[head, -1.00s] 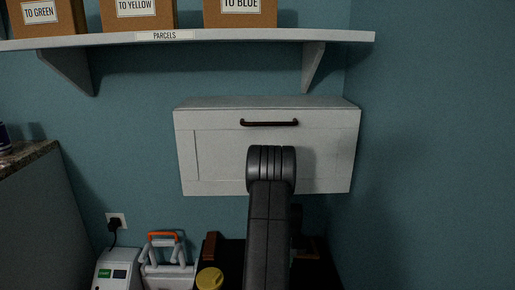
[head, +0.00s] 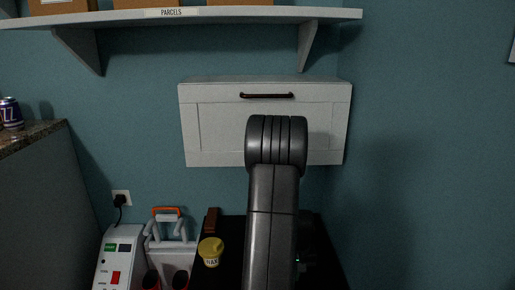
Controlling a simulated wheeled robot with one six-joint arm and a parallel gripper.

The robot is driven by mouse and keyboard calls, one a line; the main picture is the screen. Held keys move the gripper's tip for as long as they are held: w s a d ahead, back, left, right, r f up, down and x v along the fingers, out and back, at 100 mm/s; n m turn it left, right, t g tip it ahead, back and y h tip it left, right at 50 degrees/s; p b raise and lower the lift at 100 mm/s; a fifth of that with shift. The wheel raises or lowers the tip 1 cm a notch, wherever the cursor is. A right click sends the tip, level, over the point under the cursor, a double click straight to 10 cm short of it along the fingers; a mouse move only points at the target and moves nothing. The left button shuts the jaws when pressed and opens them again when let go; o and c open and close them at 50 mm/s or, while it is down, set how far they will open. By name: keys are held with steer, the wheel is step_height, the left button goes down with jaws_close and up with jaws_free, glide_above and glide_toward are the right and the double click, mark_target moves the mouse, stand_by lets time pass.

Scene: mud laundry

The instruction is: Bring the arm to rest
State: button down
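My arm (head: 273,190) rises from the bottom of the head view, with its rounded dark grey joint in front of the white wall cabinet (head: 215,125). My gripper is not in view, so its fingers and anything in them cannot be seen. The cabinet's front panel looks shut, with a dark bar handle (head: 267,96) near its top edge. The arm hides the lower middle of the cabinet front.
A shelf marked PARCELS (head: 230,14) with boxes runs above. Below stand a white device (head: 117,255), a grey carrier with an orange handle (head: 170,245), a yellow-lidded wax tin (head: 210,250) and a brown block (head: 211,220). A can (head: 11,113) stands on the left counter (head: 35,135).

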steer(key=s+b, duration=0.1)
steer(key=s, duration=0.3)
steer(key=shift+s+d, duration=0.15)
steer(key=shift+s, duration=0.25)
